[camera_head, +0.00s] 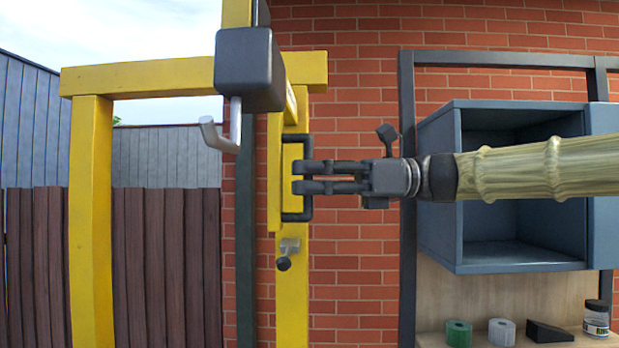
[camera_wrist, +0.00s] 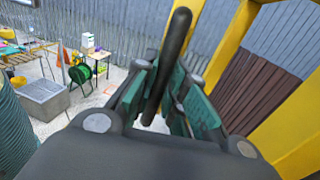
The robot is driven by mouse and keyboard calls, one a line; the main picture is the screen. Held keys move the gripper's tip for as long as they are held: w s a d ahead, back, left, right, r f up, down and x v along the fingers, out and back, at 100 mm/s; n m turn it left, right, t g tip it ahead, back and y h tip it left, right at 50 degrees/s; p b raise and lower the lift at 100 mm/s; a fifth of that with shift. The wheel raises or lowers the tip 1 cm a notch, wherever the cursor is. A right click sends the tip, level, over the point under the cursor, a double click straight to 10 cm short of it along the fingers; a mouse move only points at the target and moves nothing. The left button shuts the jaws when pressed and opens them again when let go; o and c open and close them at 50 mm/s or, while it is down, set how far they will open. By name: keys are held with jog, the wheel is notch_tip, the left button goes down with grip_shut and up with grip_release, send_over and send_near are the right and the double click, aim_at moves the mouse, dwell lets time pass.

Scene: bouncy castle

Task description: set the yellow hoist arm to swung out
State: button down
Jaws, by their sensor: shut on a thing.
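The yellow hoist arm (camera_head: 274,200) stands in front of the brick wall in the head view, with an upright dark bar handle (camera_head: 297,216) on its right side. My gripper (camera_head: 300,178) reaches in from the right and is shut on this handle near its middle. In the wrist view the dark handle (camera_wrist: 178,50) runs between my two fingers. A dark block (camera_head: 248,70) with a grey hook (camera_head: 222,138) hangs at the upper left of the handle. How the arm's parts join behind the block is partly hidden.
A yellow post (camera_head: 91,220) and crossbeam (camera_head: 150,78) stand at left before a brown fence (camera_head: 165,265). A knob on a bracket (camera_head: 287,255) sits below the handle. An open blue-grey cabinet (camera_head: 510,262) is behind my arm, above a shelf with small items.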

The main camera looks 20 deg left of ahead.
jog(key=c, duration=1.8)
grip_release()
jog(key=shift+w+r, duration=0.1)
jog(key=shift+r, duration=0.1)
jog(key=shift+o, duration=0.4)
jog(key=shift+f, duration=0.1)
jog(key=v, duration=1.2)
jog(key=shift+w, duration=0.1)
